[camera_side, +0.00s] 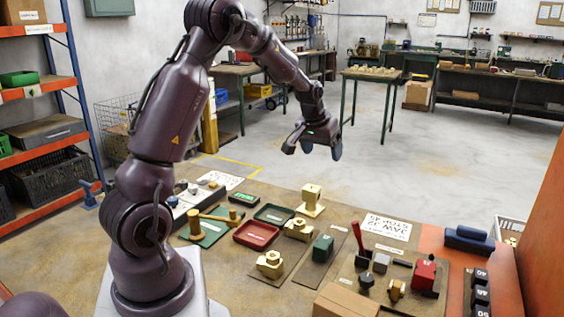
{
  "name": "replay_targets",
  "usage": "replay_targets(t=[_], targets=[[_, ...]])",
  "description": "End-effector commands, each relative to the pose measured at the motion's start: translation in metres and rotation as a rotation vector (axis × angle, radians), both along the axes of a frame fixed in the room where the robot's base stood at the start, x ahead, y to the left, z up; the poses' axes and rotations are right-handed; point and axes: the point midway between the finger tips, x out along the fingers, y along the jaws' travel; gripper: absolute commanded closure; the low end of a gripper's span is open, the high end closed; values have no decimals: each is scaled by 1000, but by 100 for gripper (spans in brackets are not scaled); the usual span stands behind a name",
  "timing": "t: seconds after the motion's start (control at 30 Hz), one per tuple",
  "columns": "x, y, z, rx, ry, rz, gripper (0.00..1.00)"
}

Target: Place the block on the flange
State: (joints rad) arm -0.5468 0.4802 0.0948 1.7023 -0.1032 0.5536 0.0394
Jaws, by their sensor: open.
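My gripper (313,147) hangs over the far side of the work table, fingers apart and empty. It is well above the parts. A tall brass-coloured block (312,192) stands on a flat pale base at the back middle of the table, below my gripper in the picture. Two flange-like brass pieces with rounded tops stand nearer: one (298,228) right of the red tray and one (270,262) closer to the camera. A green block (322,248) stands to their right. I cannot tell which pieces are the task's block and flange.
A red tray (256,236) and a dark green tray (273,213) lie left of the brass pieces. A brass hammer-like tool (216,218) lies further left. A red-handled lever device (360,245) and a red block (425,275) stand right. A cardboard box (346,301) is in front.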

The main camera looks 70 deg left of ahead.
Motion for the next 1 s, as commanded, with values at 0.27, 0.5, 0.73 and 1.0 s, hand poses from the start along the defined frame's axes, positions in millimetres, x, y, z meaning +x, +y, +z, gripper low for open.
replay_targets(t=[0.27, 0.5, 0.73, 1.0], targets=[[-49, -154, 100, 0, -46, -274, 21], [-135, -246, 125, 21, -65, -499, 21], [-194, -280, 117, 45, -72, -629, 21], [-206, -285, 113, 51, -70, -655, 21]])
